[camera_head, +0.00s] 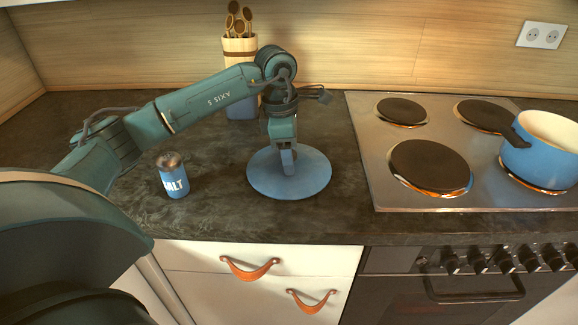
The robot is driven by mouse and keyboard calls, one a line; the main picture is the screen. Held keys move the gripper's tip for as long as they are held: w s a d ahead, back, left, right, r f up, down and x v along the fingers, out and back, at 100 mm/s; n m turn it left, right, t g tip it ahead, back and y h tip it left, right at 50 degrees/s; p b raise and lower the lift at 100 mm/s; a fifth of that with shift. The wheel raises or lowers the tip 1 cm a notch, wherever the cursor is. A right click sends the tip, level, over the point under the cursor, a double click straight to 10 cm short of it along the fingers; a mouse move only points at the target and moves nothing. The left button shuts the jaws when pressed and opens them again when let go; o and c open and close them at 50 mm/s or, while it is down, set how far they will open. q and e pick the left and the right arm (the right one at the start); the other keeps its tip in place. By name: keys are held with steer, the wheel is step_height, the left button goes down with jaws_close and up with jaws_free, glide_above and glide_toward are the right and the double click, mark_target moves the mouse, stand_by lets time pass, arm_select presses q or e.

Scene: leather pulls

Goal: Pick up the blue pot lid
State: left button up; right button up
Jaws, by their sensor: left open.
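The blue pot lid (306,182) lies flat on the dark countertop, left of the stove. It is a round blue disc. My left gripper (288,168) points straight down over the middle of the lid and is open. It hides the lid's centre and any knob there, so I cannot tell whether the fingers touch it. My right gripper is not in view.
A blue salt shaker (174,180) stands left of the lid. A utensil holder (240,70) with wooden spoons stands behind my left arm. A blue pot (543,150) sits on the stove (384,180) at right. The front countertop edge runs above drawers with leather pulls (250,270).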

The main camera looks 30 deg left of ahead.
arm_select(q)
steer(key=shift+f, duration=0.1)
steer(key=c, duration=1.1)
